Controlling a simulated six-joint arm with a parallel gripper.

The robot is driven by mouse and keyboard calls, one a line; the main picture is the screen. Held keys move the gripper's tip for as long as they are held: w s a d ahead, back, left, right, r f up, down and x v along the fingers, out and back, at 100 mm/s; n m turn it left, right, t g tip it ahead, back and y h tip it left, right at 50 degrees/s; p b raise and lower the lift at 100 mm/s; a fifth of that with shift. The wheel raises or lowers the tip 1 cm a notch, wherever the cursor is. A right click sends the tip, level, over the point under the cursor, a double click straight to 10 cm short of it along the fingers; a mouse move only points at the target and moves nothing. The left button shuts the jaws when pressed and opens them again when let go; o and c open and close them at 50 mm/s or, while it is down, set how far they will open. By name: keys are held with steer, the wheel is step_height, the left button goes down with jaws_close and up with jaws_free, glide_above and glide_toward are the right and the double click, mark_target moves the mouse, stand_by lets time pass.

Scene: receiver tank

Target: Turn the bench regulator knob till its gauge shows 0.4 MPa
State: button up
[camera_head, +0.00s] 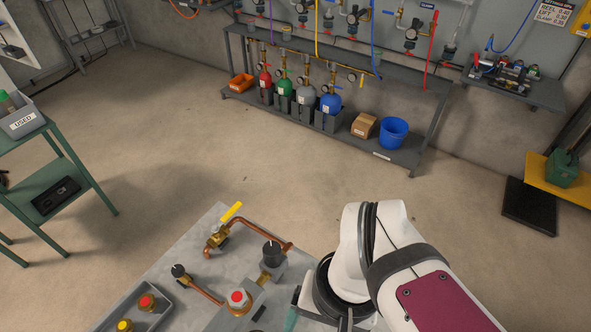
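On the grey bench (213,225) at the bottom stands brass and copper pipework. A black knob (271,248) tops a grey block at the end of a copper pipe; it looks like the regulator knob. A smaller black knob (178,270) sits to its left. A red cap (238,296) on a white-and-brass fitting stands in front. No gauge face is readable here. My white arm reaches in from the bottom right. My gripper (300,312) is partly seen at the bottom edge, in front and to the right of the black knob, apart from it; its fingers are mostly hidden.
A yellow-handled valve (220,230) stands at the bench's back. A grey tray (135,298) with red and yellow knobs lies at the left. Across open floor, a rack (395,155) holds gas cylinders, a box and a blue bucket (393,132). A green table (50,170) stands left.

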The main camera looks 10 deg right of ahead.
steer(key=m+g, duration=0.1)
steer(key=m+t+y, duration=0.5)
steer(key=m+y, duration=0.9)
steer(key=y, duration=0.2)
glide_toward(272, 252)
steer(key=w+a, duration=0.3)
steer(key=a, duration=0.9)
steer(key=shift+w+a+f, duration=0.2)
steer(key=shift+a+f, duration=0.15)
steer(key=shift+a, duration=0.05)
jaws_close()
